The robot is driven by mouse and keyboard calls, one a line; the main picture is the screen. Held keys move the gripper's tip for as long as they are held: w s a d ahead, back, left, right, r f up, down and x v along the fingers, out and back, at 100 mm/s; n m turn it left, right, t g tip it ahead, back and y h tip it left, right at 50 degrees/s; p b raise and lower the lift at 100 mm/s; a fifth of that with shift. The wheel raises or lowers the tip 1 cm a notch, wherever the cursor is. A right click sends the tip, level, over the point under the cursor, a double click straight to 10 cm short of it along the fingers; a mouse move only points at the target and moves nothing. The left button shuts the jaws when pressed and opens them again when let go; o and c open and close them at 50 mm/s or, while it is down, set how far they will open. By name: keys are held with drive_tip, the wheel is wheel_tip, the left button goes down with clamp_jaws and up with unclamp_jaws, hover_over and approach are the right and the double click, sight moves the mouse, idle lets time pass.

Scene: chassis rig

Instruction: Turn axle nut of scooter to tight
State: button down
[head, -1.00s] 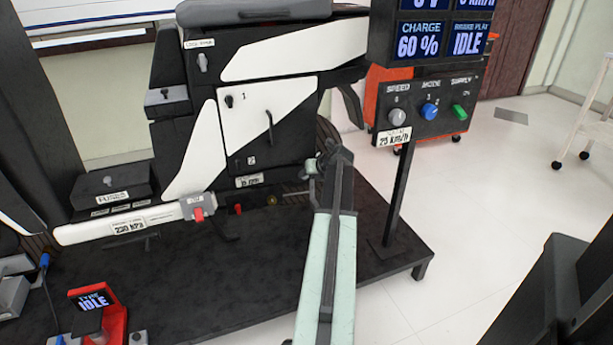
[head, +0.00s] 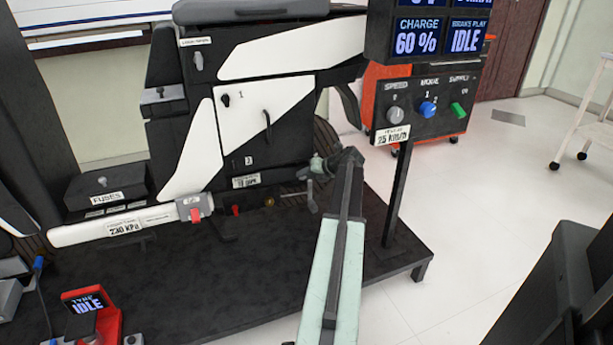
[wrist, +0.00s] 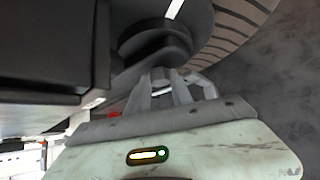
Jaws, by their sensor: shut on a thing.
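The scooter (head: 255,115) is a black and white body on a dark stand, its rear tyre partly behind my arm. My gripper (head: 318,167) is at the lower right of the scooter, beside the wheel. In the wrist view my gripper (wrist: 172,82) is shut just below a dark round hub (wrist: 155,42), with the ribbed tyre (wrist: 225,28) to its upper right. The axle nut is hidden between the fingers, so its turn cannot be read. A small grey bar (head: 312,196) hangs just below the gripper in the head view; I cannot tell what it belongs to.
A display post (head: 399,190) with a knob panel (head: 420,110) stands close to the right of my arm. The dark platform (head: 225,290) lies below. A red-framed screen (head: 90,305) reads IDLE at lower left. Pale floor (head: 480,200) is open at right.

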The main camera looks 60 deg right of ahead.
drive_tip(key=c, duration=1.1)
unclamp_jaws()
drive_tip(key=p+v, duration=0.4)
drive_tip(key=v, duration=0.3)
drive_tip(key=shift+s+a+r+p, duration=0.1)
drive_tip(key=shift+s+r+p, duration=0.05)
drive_tip(key=shift+s+p, duration=0.2)
